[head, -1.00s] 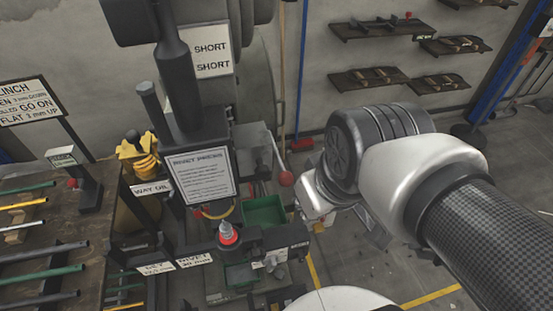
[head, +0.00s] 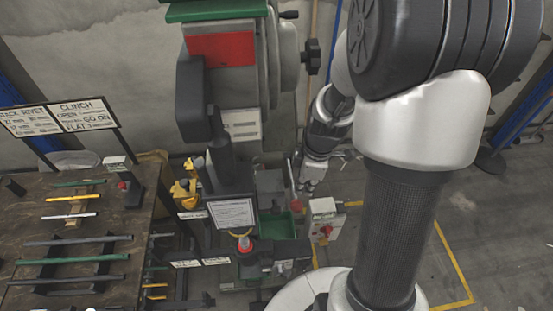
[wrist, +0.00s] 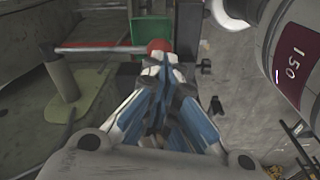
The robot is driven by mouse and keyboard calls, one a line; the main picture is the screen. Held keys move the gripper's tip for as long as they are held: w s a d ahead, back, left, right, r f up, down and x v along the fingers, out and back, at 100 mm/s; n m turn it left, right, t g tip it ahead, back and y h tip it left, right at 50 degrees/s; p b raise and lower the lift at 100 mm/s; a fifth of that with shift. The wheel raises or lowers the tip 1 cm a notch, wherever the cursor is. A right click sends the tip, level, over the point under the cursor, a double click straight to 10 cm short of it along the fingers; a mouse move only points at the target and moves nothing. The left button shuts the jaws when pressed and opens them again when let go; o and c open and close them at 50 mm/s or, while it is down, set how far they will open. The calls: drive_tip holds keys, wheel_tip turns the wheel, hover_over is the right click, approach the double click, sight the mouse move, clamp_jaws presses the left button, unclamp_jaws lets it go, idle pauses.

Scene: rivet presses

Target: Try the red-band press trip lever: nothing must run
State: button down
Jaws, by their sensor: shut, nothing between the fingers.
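The press with a red band (head: 222,48) stands at the back centre in the head view. Its trip lever has a red ball knob (wrist: 158,47) on a pale rod (wrist: 95,47) that runs leftward in the wrist view. In the head view the lever (head: 295,172) is small and partly hidden beside my arm. My gripper (wrist: 162,72) is shut and empty, its blue-sided fingers pointing at the knob. The fingertips overlap the knob's lower edge; I cannot tell whether they touch it. My gripper (head: 308,183) is just right of the lever in the head view.
A pale box with a red switch (head: 325,230) stands in front of my gripper. A green bin (head: 276,225) and a notice board (head: 233,214) are by the press. A bench (head: 30,230) with coloured rods is at left. Open floor (head: 470,215) lies at right.

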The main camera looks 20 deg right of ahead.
sight(299, 203)
drive_tip(key=shift+d+f+n, duration=0.1)
drive_tip(key=shift+f+n, duration=0.2)
drive_tip(key=shift+n, duration=0.1)
drive_tip(key=shift+w+a+f+b, duration=0.1)
drive_tip(key=shift+a+f+b, duration=0.1)
drive_tip(key=shift+f+b, duration=1.15)
drive_tip(key=shift+w+a+f+b, duration=0.15)
drive_tip(key=shift+f+b, duration=0.4)
drive_tip(key=shift+f, duration=1.55)
drive_tip(key=shift+s, duration=0.1)
